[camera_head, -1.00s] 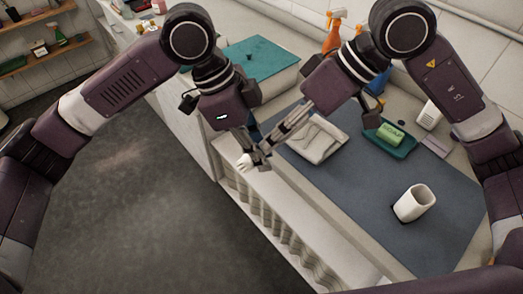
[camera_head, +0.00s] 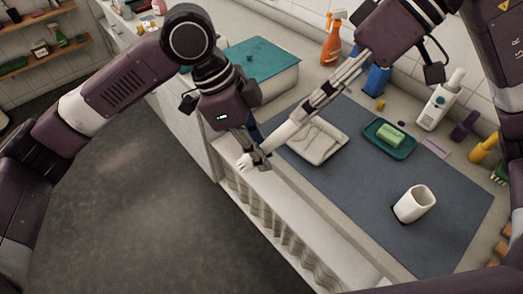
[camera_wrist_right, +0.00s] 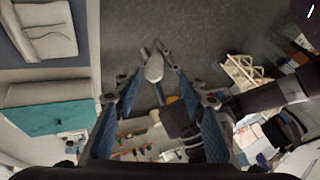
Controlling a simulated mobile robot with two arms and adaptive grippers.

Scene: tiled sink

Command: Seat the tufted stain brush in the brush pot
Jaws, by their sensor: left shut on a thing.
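The brush (camera_head: 281,134) is white and pale, and my left gripper (camera_head: 256,157) is shut on it above the counter's front edge. Its white end (camera_head: 243,162) shows past the left fingers, and its handle slants up to the right. My right gripper (camera_head: 303,114) is by the handle's upper end; in the right wrist view (camera_wrist_right: 156,75) its blue-padded fingers are apart, with the white handle end (camera_wrist_right: 153,68) showing between or just beyond the tips. Contact cannot be told. The white brush pot (camera_head: 410,209) stands upright on the dark mat (camera_head: 345,195), its opening up.
A beige tray (camera_head: 309,155) lies on the mat near the grippers. A green soap (camera_head: 390,134) sits in a teal dish (camera_head: 401,153). Bottles, including an orange sprayer (camera_head: 331,45), line the back. The mat around the pot is mostly clear.

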